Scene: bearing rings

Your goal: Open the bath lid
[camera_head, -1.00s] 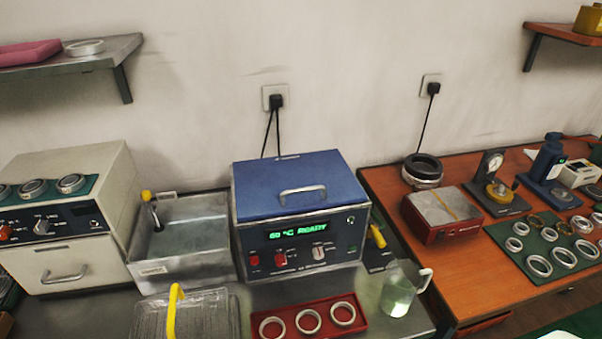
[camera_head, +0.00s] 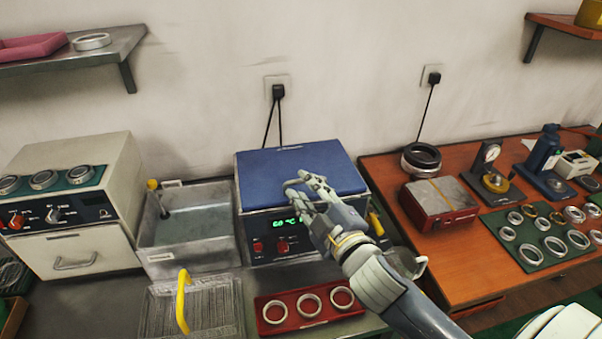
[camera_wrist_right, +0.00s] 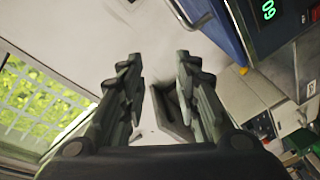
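In the head view my right gripper (camera_head: 308,188) is in front of the lid's front part and covers the lid handle. In the right wrist view my right gripper (camera_wrist_right: 160,95) is open, with nothing between its fingers. The blue bath (camera_wrist_right: 208,12) is at the upper right there, beyond the fingers and apart from them. My left gripper is in neither view.
Left of the bath is an open metal tank (camera_head: 190,262) of liquid. In front are a wire basket (camera_head: 215,310) with a yellow handle and a red tray (camera_head: 270,326) with rings. A jug (camera_head: 405,262) is partly behind my right arm. An orange table (camera_head: 460,285) is at the right.

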